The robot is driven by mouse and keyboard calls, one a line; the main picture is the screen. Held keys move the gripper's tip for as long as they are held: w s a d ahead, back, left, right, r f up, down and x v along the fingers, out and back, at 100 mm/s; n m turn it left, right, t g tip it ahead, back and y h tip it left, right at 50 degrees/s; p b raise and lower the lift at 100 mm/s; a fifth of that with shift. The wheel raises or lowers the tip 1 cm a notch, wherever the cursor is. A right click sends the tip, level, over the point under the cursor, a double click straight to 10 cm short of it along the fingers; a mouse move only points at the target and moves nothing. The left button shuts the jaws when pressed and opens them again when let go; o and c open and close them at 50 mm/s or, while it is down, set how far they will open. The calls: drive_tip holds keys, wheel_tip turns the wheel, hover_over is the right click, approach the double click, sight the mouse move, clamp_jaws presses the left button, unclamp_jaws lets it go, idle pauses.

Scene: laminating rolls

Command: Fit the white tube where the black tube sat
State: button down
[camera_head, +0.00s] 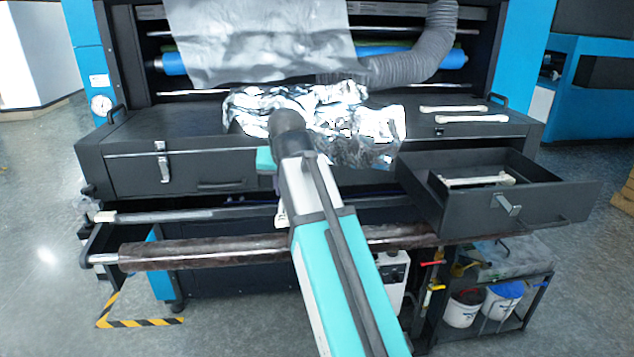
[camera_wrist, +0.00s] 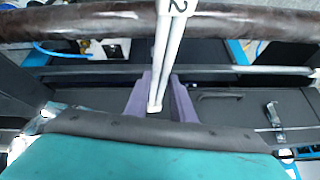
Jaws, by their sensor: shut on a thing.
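My gripper (camera_wrist: 158,100) has its purple fingers shut on a slim white tube-like piece (camera_wrist: 168,50) with a tag marked 2. In the wrist view the piece runs up from the fingers across the brown roll (camera_wrist: 95,20). In the head view my arm hides the fingers; a small white part (camera_head: 281,215) shows beside it, before the machine front. Two white bars (camera_head: 453,109) with knobbed ends lie on the machine top at right, and another white bar (camera_head: 477,181) lies in the open drawer (camera_head: 450,205). I cannot make out the black tube for certain.
Crumpled silver foil (camera_head: 350,125) covers the middle of the top. A grey hose (camera_head: 415,60) hangs behind it. The brown roll (camera_head: 200,252) and a grey bar (camera_head: 185,214) cross the front, below a closed drawer (camera_head: 205,172). The open drawer juts out at right, above a cart (camera_head: 500,300) with buckets.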

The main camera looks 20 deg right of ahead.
drive_tip(key=shift+n+y, duration=0.4)
drive_tip(key=shift+n, duration=0.4)
drive_tip(key=a, duration=0.1)
drive_tip(key=w+a+f, duration=0.1)
drive_tip(key=a, duration=0.1)
drive_tip(key=a+f, duration=0.1)
drive_tip(key=a, duration=0.1)
drive_tip(key=shift+w+a+b, duration=0.15)
drive_tip(key=shift+w+b, duration=0.15)
drive_tip(key=shift+a, duration=0.15)
